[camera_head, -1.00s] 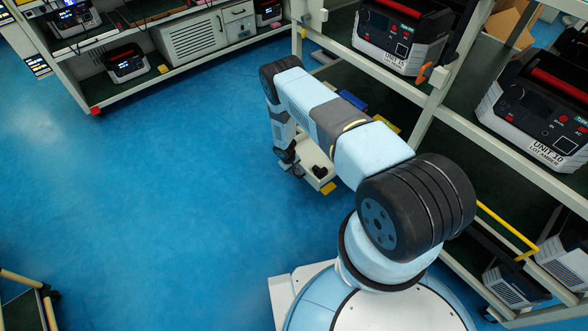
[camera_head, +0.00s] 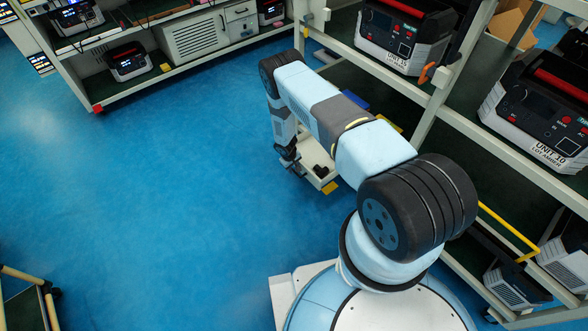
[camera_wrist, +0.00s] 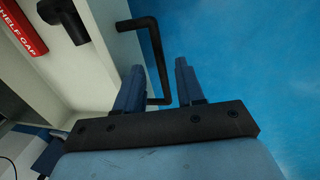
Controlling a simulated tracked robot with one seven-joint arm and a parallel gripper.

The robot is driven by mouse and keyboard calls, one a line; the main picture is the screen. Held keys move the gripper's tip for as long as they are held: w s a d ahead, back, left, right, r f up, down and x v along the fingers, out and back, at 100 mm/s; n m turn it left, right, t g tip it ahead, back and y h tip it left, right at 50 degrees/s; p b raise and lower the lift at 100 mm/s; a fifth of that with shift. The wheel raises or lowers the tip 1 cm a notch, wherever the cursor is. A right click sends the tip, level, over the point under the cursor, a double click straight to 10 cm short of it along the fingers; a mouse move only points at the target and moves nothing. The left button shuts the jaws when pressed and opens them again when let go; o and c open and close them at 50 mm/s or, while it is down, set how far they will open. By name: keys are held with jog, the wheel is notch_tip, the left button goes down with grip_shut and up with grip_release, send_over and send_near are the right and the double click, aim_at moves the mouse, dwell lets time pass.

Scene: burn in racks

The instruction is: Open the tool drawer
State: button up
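In the head view my gripper (camera_head: 289,161) is beside the drawer's front, small and partly hidden.
A rack (camera_head: 435,95) with power units, one marked "UNIT 10" (camera_head: 545,110), stands at the right. Another rack (camera_head: 165,82) stands along the back. A small cart (camera_head: 42,290) is at the lower left. The blue floor (camera_head: 150,190) left of my arm is clear.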

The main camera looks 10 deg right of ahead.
notch_tip(320, 180, up, 12)
jog(key=a, duration=0.2)
jog(key=shift+s, duration=0.45)
jog(key=shift+a+f, duration=0.1)
